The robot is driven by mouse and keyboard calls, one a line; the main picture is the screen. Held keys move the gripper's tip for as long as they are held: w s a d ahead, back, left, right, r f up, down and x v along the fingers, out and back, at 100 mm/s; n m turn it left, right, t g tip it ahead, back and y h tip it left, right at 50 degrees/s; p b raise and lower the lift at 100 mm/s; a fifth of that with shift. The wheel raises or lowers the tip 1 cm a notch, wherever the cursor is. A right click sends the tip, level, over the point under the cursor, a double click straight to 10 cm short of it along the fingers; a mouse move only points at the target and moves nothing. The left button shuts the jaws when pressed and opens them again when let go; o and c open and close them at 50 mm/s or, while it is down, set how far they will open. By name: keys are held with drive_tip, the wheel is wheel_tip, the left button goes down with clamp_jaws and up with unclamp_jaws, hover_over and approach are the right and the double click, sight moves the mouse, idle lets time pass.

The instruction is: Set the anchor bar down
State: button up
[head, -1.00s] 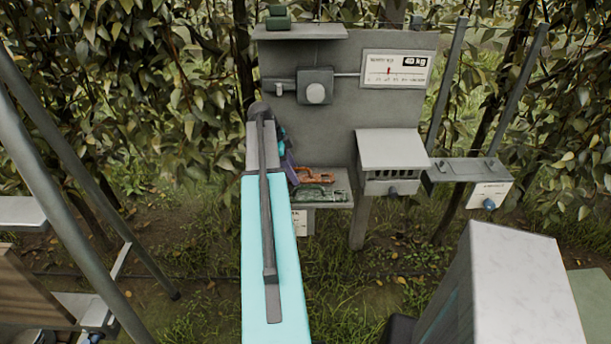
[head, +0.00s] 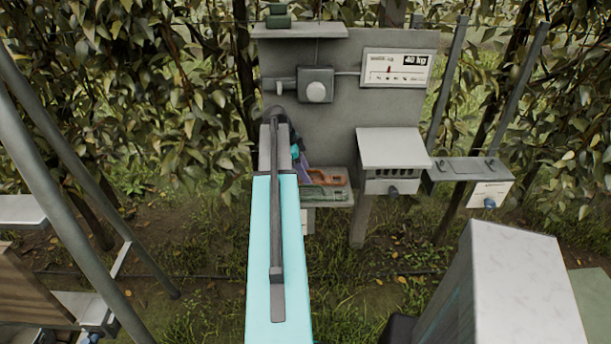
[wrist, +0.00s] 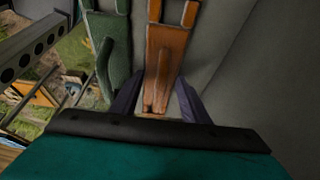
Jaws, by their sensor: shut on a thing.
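An orange bar-shaped tool (wrist: 165,62) lies between the two dark fingers of my gripper (wrist: 158,105) in the wrist view. It appears to be the anchor bar, and the gripper is shut on it. In the head view the orange tool (head: 328,176) shows at the small grey shelf (head: 338,203) below the grey panel. A green tool (wrist: 114,55) lies just left of the orange one; in the head view it shows at the shelf's front (head: 325,193). My arm hides the shelf's left part, and whether the orange tool touches the shelf cannot be told.
The grey panel (head: 350,120) stands close behind the shelf and carries a scale sign (head: 395,68) reading 40 kg. A grey hooded box (head: 392,150) stands right of the shelf. A perforated grey rail (wrist: 38,46) runs at the left of the wrist view.

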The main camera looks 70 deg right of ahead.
drive_tip(key=shift+f, duration=0.1)
drive_tip(key=o, duration=0.8)
drive_tip(key=shift+r, duration=0.25)
drive_tip(key=shift+b+v, duration=1.75)
drive_tip(key=shift+v, duration=4.15)
drive_tip(key=shift+w+a+f, duration=0.1)
